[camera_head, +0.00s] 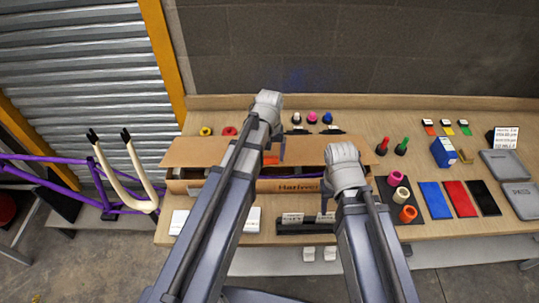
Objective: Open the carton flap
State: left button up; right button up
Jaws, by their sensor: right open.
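The brown cardboard carton (285,186) lies on the workbench, with printed lettering on its front. A wide brown flap (195,151) extends along its back side, and a dark gap into the carton shows below it at the left. My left arm reaches across the carton. My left gripper (281,150) points down over the flap; its jaws are mostly hidden and too small to read. My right gripper (326,203) is open and empty at the carton's front right. My arms hide the middle of the carton, and I cannot tell whether either gripper touches it.
The wooden workbench (430,235) holds coloured panels (436,199), a blue box (443,152), bottles (402,147) and tape rolls (408,214) at the right. White cards (178,222) lie at the front left. A purple frame (75,160) with a cream fork (137,180) stands left.

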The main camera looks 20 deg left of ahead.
pick_arm(q)
grip_shut()
dwell(0.5)
